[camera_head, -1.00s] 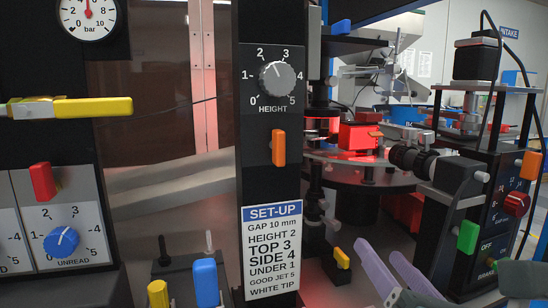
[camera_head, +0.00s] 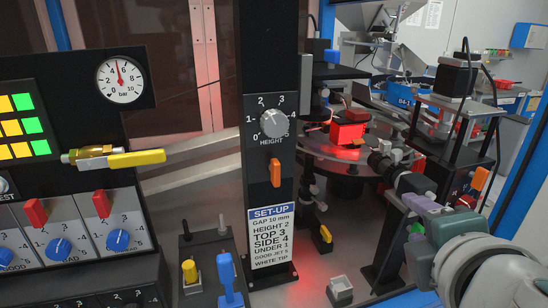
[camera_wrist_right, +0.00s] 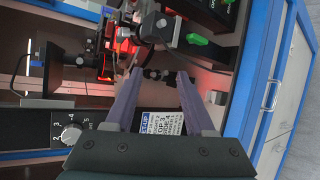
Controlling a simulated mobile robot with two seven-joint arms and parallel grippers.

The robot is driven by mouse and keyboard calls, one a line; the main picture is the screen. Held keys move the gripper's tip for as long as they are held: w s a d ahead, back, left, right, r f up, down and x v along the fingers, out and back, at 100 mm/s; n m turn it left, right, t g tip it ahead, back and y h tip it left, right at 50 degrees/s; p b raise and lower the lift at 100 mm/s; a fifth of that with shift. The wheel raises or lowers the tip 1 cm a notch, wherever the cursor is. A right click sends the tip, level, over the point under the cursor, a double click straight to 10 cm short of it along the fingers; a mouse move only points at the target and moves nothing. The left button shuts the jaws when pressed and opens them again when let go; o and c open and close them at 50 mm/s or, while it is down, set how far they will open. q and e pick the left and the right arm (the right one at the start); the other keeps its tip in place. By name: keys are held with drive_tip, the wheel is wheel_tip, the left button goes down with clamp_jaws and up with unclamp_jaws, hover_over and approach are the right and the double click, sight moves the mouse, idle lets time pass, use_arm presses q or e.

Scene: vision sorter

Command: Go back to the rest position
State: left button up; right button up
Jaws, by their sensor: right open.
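My right gripper (camera_head: 428,206) shows at the lower right in the head view, at the end of my grey arm. Its purple fingers are seen almost end-on, near the camera and lens stand. In the right wrist view the two fingers of the gripper (camera_wrist_right: 159,76) stand apart with nothing held between them. The height knob (camera_head: 274,122) and the set-up card (camera_head: 271,235) are on the black post, left of the gripper and apart from it. My left gripper is not in view.
A glass disc machine (camera_head: 345,165) with a red-lit block (camera_head: 348,134) stands behind. A black lens (camera_head: 412,184) is close to my right gripper. A panel with blue knobs (camera_head: 118,240), a yellow valve lever (camera_head: 137,158) and a gauge (camera_head: 120,80) are at left.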

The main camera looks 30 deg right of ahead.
drive_tip(key=shift+s, duration=0.1)
idle(0.5)
drive_tip(key=s+a+f+m+g+y+p, duration=0.1)
drive_tip(key=s+a+f+m+g+y, duration=0.15)
drive_tip(key=s+a+m+y, duration=0.4)
drive_tip(key=s+a+f+m+g+y, duration=0.1)
drive_tip(key=s+a+m+g+y, duration=0.2)
drive_tip(key=a, duration=0.6)
wheel_tip(320, 180, up, 25)
drive_tip(key=w+p, duration=0.1)
drive_tip(key=p, duration=2.4)
drive_tip(key=shift+w+d+r+m+p, duration=0.15)
drive_tip(key=shift+w+d+m+p, duration=0.2)
drive_tip(key=shift+m, duration=0.1)
